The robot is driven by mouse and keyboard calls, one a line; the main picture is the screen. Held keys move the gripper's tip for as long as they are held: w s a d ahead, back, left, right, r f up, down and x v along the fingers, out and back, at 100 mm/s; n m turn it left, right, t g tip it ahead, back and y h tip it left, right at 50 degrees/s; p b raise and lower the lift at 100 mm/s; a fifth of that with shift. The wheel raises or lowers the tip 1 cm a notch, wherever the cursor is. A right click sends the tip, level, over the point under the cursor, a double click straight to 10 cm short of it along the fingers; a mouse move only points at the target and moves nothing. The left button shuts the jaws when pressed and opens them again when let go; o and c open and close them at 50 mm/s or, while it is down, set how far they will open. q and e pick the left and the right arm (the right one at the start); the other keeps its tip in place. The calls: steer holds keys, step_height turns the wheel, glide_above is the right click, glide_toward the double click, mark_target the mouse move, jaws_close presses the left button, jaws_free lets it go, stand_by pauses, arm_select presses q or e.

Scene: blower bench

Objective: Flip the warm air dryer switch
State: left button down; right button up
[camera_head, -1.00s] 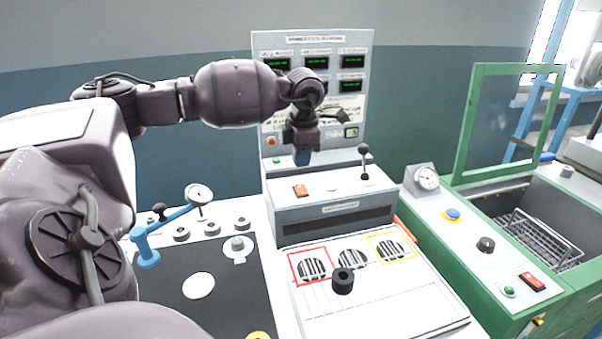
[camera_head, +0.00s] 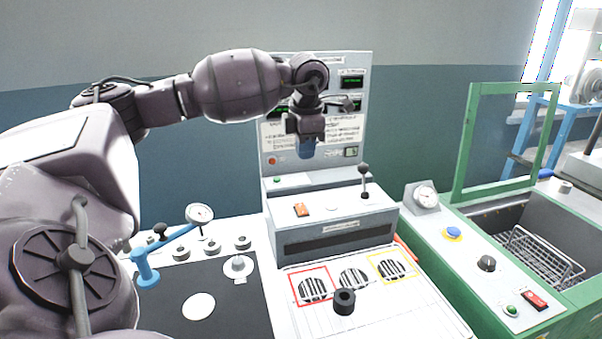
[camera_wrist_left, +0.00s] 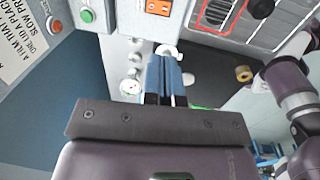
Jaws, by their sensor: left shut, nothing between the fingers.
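An orange-red rocker switch (camera_head: 302,209) sits at the left on top of a grey box with a dark front slot (camera_head: 336,240); I take this box to be the dryer, as its label is too small to read. The switch also shows at the top of the left wrist view (camera_wrist_left: 158,7). My left gripper (camera_head: 306,150), with blue fingers, hangs in front of the rear panel, above the switch and apart from it. In the left wrist view its fingers (camera_wrist_left: 166,72) are together and empty. My right gripper is not visible.
A black-knobbed lever (camera_head: 364,180) stands on the box's right side. Behind rises a display panel (camera_head: 353,110) with a green button (camera_head: 277,180) low at left. A blue gauge stand (camera_head: 147,268) is at left, a green-framed tank (camera_head: 515,140) at right.

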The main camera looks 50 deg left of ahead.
mark_target(300, 205)
arm_select(q)
steer(key=shift+w+a+f+p, duration=0.25)
steer(key=shift+a+f+p, duration=0.35)
steer(key=shift+a+p, duration=0.25)
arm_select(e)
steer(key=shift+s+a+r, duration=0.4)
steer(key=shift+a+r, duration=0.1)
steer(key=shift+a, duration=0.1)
arm_select(q)
steer(key=shift+d, duration=0.15)
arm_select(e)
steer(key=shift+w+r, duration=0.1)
arm_select(q)
steer(key=f, duration=0.4)
steer(key=a+f, duration=0.1)
steer(key=f, duration=0.3)
steer(key=f+b, duration=0.1)
steer(key=f, duration=0.3)
steer(key=shift+w+a+f, duration=0.25)
steer(key=shift+w+f, duration=0.05)
steer(key=shift+w, duration=0.05)
steer(key=shift+f, duration=0.65)
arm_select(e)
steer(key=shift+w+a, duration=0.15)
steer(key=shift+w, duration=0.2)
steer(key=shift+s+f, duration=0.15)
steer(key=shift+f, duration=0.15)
